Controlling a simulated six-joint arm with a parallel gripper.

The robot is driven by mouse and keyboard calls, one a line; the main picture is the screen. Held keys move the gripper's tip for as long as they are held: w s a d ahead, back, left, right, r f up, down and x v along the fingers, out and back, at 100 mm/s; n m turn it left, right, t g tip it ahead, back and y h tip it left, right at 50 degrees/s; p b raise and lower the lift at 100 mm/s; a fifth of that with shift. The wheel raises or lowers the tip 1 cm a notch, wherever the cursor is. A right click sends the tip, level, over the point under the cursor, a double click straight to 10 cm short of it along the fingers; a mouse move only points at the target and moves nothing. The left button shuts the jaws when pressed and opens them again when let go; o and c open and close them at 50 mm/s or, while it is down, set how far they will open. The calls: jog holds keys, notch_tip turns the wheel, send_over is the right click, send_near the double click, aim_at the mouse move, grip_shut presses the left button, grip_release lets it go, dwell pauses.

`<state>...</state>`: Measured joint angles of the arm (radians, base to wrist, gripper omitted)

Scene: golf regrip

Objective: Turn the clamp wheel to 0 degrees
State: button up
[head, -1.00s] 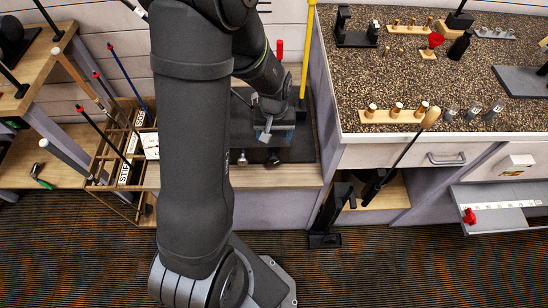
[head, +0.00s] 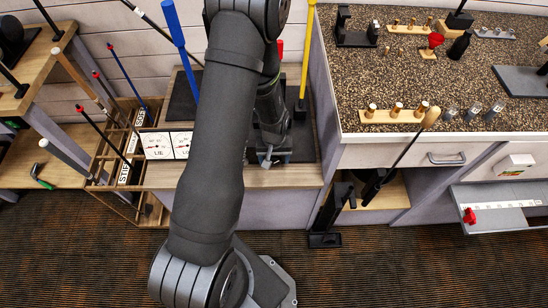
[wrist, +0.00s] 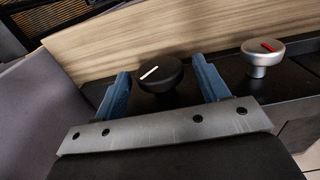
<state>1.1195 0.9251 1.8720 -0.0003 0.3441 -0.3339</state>
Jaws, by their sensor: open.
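A round black knob (wrist: 160,73) with a white line on its top shows in the wrist view, between the two blue fingers of my gripper (wrist: 160,67). My gripper is open, with one finger on each side of the knob; I cannot tell whether either touches it. The white line lies tilted, its right end higher. A silver knob (wrist: 264,56) with a red line stands to the right, outside the fingers. No label shows which knob is the clamp wheel. In the head view my gripper (head: 267,161) is low at the bench's front edge, and both knobs are hidden.
A yellow upright club (head: 307,60) stands just right of my arm. The speckled counter (head: 455,80) is at the right. The wooden bench edge (wrist: 190,30) runs behind the knobs in the wrist view.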

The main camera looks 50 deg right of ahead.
jog(key=shift+f, duration=0.1)
jog(key=c, duration=1)
jog(key=shift+a+g+h, duration=0.3)
jog(key=shift+g+h, duration=0.5)
jog(key=shift+g, duration=0.1)
jog(key=o, duration=1)
jog(key=shift+w+d, duration=0.1)
jog(key=a+v, duration=0.1)
jog(key=v, duration=1.6)
jog(key=shift+w, duration=0.3)
